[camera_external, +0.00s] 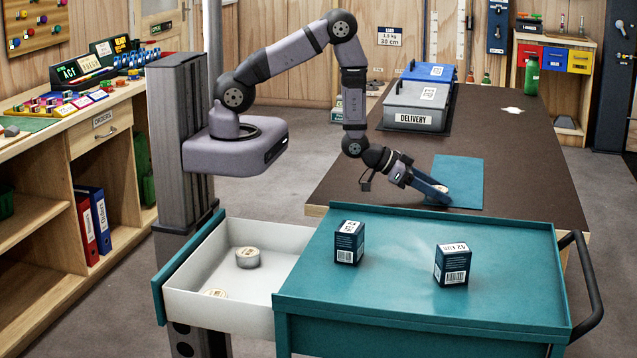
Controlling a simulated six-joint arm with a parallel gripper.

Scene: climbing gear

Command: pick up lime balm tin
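My gripper (434,193) is low over the near left part of a flat teal mat (462,172) on the brown table, pointing down and to the right. A small pale, rounded thing shows at its fingertips; it may be a tin, but the fingers partly hide it. I cannot tell whether the gripper is shut on it. A round grey tin (248,259) with a cream label lies in the open white drawer. A second round tin (215,293) shows only its top behind the drawer's front wall. No lime colour can be made out on either tin.
Two dark blue boxes, a left one (348,243) and a right one (452,264), stand on the teal cart top (400,296). A grey delivery box (417,105), a blue-lidded box (430,72) and a green bottle (531,76) stand farther back.

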